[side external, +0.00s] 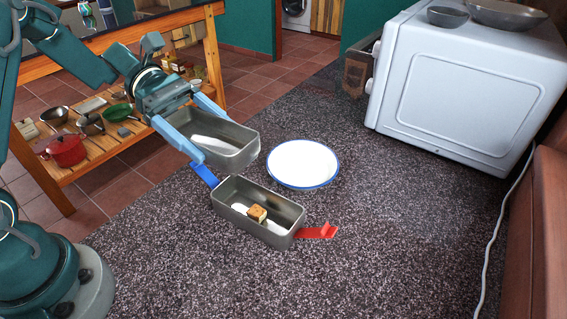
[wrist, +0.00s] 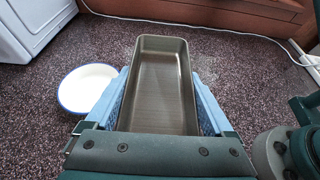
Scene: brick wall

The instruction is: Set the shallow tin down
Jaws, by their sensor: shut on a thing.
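My gripper (side external: 213,139) has its two light-blue fingers along the long outer sides of a grey metal rectangular tin (side external: 226,155), shut on it. The held tin is roughly level and looks empty. In the wrist view the same tin (wrist: 163,85) sits between the fingers (wrist: 153,102). It appears raised above the dark speckled worktop (side external: 400,230), just behind a second grey tin (side external: 265,228) standing there. Which tin is shallower is hard to tell.
A white blue-rimmed plate (side external: 303,162) lies right of the held tin. A blue strip (side external: 205,174) and a red strip (side external: 318,231) lie at the second tin's ends. A white oven (side external: 465,90) stands back right. A white cable (side external: 492,240) runs along the right; the front worktop is clear.

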